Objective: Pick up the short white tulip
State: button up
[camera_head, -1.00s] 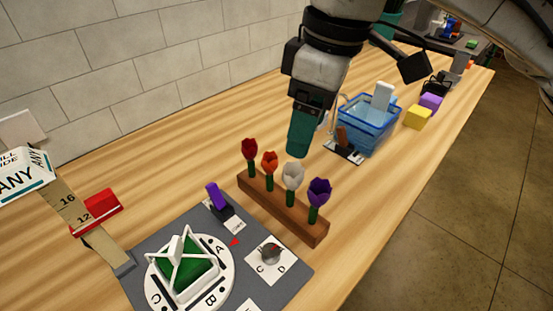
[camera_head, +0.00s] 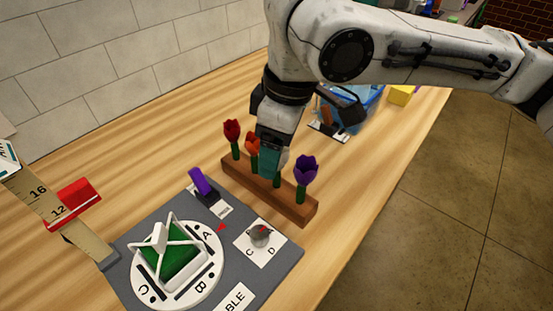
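The wooden flower block (camera_head: 296,208) stands on the table with a red tulip (camera_head: 232,130), an orange tulip (camera_head: 252,144) and a purple tulip (camera_head: 305,168) upright in it. My gripper (camera_head: 272,162), with teal fingers, points down over the block between the orange and purple tulips. The white tulip's head is hidden behind the fingers. A short piece of green stem shows just below them. I cannot tell whether the fingers are open or closed on the tulip.
A grey board with a round dial plate (camera_head: 205,292), a purple lever (camera_head: 201,182) and a knob (camera_head: 261,235) lies in front of the block. A red slider (camera_head: 74,203) on a ruler is at left. A blue basket (camera_head: 372,97) and yellow block (camera_head: 402,94) stand behind.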

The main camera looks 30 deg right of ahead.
jog(key=shift+c, duration=0.3)
jog(key=c, duration=0.8)
